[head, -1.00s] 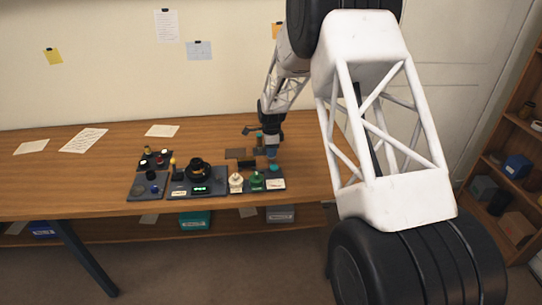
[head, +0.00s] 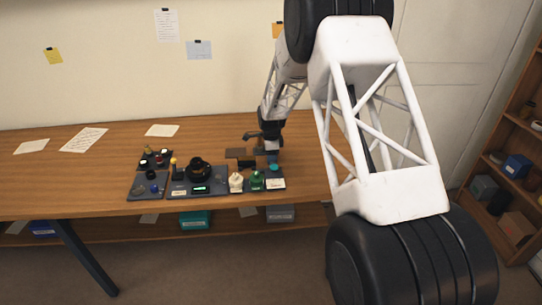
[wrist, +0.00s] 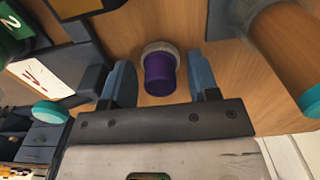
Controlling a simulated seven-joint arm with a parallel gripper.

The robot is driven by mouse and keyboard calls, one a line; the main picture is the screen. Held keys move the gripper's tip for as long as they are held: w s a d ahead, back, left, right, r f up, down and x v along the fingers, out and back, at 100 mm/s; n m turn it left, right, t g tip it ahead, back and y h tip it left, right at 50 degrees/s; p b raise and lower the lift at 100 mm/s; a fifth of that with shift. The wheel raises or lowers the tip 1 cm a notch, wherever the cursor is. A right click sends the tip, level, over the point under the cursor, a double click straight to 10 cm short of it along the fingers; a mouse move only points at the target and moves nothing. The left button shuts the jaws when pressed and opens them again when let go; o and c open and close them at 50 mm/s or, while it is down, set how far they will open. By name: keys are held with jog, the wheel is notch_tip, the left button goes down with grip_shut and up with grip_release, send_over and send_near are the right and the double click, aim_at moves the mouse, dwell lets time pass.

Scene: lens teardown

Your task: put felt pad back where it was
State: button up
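I cannot pick out the felt pad with certainty. A small teal disc (wrist: 50,112) sits on a dark block at the left of the wrist view; it also shows on the right tray in the head view (head: 274,167). My gripper (wrist: 162,85) is open, its two blue fingers apart. A purple cylinder (wrist: 159,74) with a grey ring at its far end stands in the gap between the fingers, with space on both sides. In the head view my gripper (head: 271,152) is low over the table behind the right tray, and its fingertips are hard to make out.
A green item (wrist: 14,32) and a white card (wrist: 42,76) lie to the left. Trays with lens parts (head: 212,192) line the table front.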

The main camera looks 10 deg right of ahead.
notch_tip(320, 180, up, 12)
jog(key=shift+r, duration=0.15)
dwell(0.8)
dwell(0.7)
jog(key=s+d+r+n, duration=0.25)
jog(key=s+r, duration=0.35)
jog(key=s, duration=0.3)
jog(key=s+d+r+n+t, duration=0.1)
jog(key=s+r+n, duration=0.2)
jog(key=s+r, duration=0.55)
jog(key=s+d+r+n, duration=0.2)
jog(key=s+r+n, duration=0.15)
jog(key=s, duration=0.65)
jog(key=s+d+n+t, duration=0.1)
jog(key=s+n, duration=0.7)
jog(key=s, duration=2.2)
jog(key=shift+d+n+t, duration=0.3)
jog(key=shift+d+n, duration=0.1)
jog(key=shift+d, duration=0.25)
